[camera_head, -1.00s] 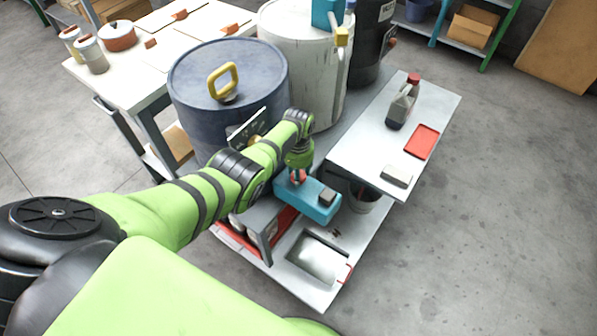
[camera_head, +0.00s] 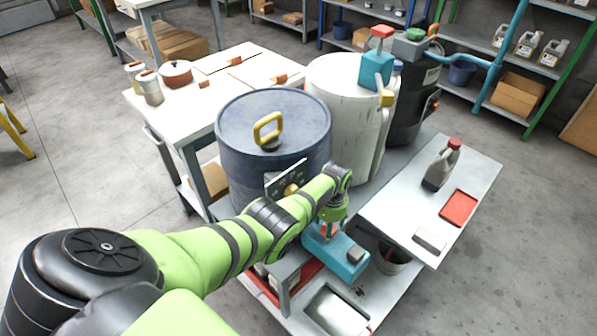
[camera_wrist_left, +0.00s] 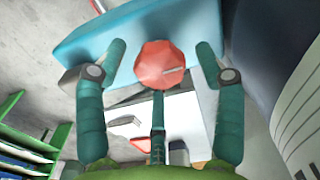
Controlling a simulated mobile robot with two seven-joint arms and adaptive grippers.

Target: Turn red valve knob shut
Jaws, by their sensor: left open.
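The red knob (camera_wrist_left: 162,65) is faceted and sits against a light-blue body (camera_wrist_left: 110,40) in the left wrist view. My left gripper (camera_wrist_left: 160,48) is open, with one green finger on each side of the knob and visible gaps to it. In the head view, my left gripper (camera_head: 328,228) points down over the blue block (camera_head: 345,256) at the front of the cart. There the gripper mostly hides the knob. My right gripper is not in view.
A dark blue drum (camera_head: 240,135) with a yellow handle stands close behind my left arm. A white drum (camera_head: 335,80) carries a blue pump with a red top (camera_head: 382,32). A bottle (camera_head: 440,168) and a red tray (camera_head: 458,208) are on the side shelf.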

